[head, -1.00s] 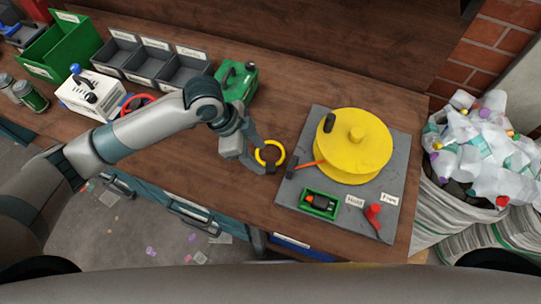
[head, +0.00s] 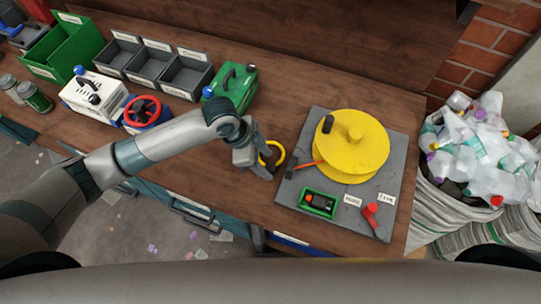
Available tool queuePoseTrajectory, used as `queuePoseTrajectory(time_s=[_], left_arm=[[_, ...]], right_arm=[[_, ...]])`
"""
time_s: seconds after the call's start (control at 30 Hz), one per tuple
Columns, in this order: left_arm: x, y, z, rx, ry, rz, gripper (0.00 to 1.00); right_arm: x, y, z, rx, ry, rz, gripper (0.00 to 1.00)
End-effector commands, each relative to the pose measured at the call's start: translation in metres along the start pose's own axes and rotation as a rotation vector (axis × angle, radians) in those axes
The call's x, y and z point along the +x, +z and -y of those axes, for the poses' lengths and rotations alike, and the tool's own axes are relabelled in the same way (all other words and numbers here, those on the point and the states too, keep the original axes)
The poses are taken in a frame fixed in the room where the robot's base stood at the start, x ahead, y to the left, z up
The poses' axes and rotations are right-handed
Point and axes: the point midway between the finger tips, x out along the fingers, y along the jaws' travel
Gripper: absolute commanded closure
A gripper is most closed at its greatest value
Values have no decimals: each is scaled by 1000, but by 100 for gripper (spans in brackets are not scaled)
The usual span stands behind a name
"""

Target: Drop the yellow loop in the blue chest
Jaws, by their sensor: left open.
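The yellow loop (head: 280,149) lies on the brown bench, left of the grey board with the yellow drum. My left gripper (head: 268,166) is open at the loop, its dark fingers overlapping the loop's lower left part. I cannot tell whether the loop is between the fingers or under them. No blue chest is clearly identifiable; a blue object (head: 33,35) is partly cut off at the far left. My right gripper is not in view.
The grey board (head: 300,140) carries a yellow drum (head: 365,150), an orange lever and a red handle (head: 370,213). Bagged bottles (head: 475,145) fill the right.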

Motion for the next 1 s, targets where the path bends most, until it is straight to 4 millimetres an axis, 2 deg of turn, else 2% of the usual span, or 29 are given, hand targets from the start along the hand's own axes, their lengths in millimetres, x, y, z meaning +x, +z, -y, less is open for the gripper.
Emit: queuePoseTrajectory(time_s=[0.2,0.6,0.63,0.8,1.0], left_arm=[[13,0,-1,0,0,0,49],[13,0,0,1,0,0,49],[12,0,0,1,0,0,52],[12,0,0,1,0,0,92],[12,0,0,1,0,0,93]], right_arm=[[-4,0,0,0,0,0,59],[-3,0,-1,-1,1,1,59],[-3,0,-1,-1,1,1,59],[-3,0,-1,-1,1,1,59],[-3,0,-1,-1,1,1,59]])
